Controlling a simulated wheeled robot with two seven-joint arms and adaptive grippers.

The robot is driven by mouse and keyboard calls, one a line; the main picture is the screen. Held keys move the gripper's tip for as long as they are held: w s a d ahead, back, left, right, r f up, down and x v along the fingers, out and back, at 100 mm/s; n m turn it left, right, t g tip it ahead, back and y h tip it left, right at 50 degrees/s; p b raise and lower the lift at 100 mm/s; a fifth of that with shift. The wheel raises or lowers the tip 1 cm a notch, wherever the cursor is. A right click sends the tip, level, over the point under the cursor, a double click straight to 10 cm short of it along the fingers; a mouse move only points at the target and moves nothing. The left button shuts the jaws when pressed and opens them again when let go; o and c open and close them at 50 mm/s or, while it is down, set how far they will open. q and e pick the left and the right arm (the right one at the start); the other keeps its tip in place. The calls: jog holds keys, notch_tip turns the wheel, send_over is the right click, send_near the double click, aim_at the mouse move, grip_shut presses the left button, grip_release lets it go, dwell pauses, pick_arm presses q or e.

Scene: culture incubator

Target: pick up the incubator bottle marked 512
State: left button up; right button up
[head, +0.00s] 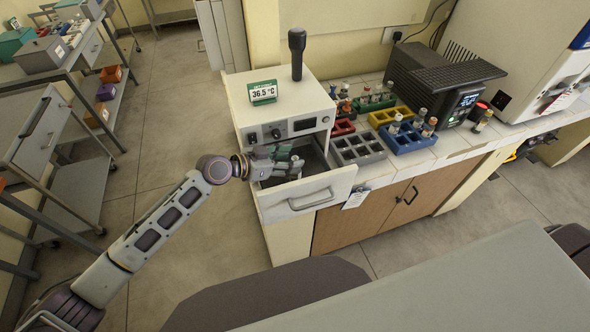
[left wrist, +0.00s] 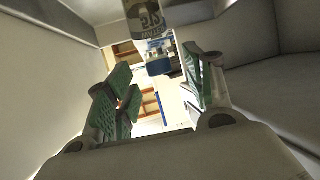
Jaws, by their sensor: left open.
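The incubator (head: 275,103) is a white box with its drawer (head: 312,194) pulled open. My left gripper (head: 289,165) is open and reaches into the drawer; I cannot make out the bottle clearly there in the head view. My right gripper is not in view.
A grey rack (head: 357,150), a blue rack (head: 407,138) holding several vials and a yellow rack (head: 388,116) stand on the bench right of the incubator. A black device (head: 440,80) is behind them. The drawer walls stand close around my left gripper.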

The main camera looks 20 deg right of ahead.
pick_arm(q)
jog(key=shift+x, duration=1.25)
grip_shut()
